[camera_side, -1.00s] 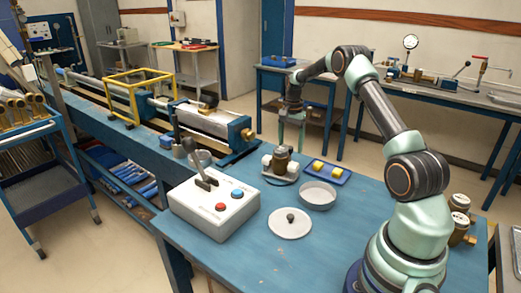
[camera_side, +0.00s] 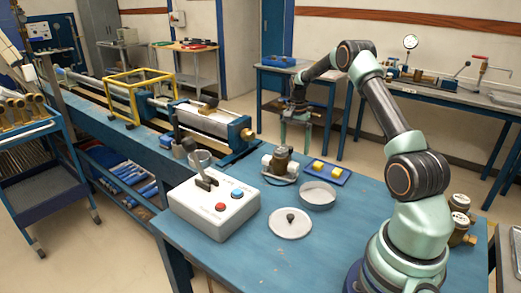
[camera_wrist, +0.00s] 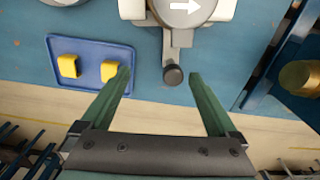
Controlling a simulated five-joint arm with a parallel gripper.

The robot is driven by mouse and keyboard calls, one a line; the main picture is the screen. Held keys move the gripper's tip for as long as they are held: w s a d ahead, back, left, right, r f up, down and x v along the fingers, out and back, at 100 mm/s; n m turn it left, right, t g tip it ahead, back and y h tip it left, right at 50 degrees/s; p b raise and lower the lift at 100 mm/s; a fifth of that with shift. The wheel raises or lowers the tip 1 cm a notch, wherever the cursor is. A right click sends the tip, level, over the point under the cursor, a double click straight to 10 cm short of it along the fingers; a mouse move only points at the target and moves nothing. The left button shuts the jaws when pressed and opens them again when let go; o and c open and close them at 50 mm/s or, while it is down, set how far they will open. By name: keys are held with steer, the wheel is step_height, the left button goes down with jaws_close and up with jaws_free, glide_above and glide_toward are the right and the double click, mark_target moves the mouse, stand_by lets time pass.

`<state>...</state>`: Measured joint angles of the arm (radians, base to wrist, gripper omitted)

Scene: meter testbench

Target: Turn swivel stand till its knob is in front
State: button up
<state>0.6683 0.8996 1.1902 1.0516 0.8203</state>
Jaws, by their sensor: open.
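In the wrist view, the meter's grey top (camera_wrist: 184,10) shows a white arrow pointing right. A grey arm reaches down from the stand and ends in a dark knob (camera_wrist: 173,75). My gripper (camera_wrist: 160,75) is open and empty. In the picture its two green fingertips lie on either side of the knob, which is nearer the right one; I cannot tell the height gap. In the side view my gripper (camera_side: 296,143) hangs beyond the stand, and the knob is hidden.
A blue tray (camera_wrist: 90,87) with two yellow blocks lies left of the knob in the wrist view. In the side view, a round grey dish (camera_side: 318,195), a knobbed lid (camera_side: 290,226) and a control box (camera_side: 222,212) stand nearer the camera.

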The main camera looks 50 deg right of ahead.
steer(key=shift+r, duration=0.1)
stand_by(0.3)
step_height(320, 180, up, 5)
steer(key=shift+r, duration=0.15)
stand_by(0.6)
steer(key=shift+w+r, duration=0.1)
steer(key=shift+w+r, duration=0.7)
steer(key=shift+r, duration=0.35)
steer(key=shift+f, duration=2.8)
steer(key=shift+f, duration=0.3)
steer(key=shift+f, duration=0.35)
steer(key=shift+f, duration=0.45)
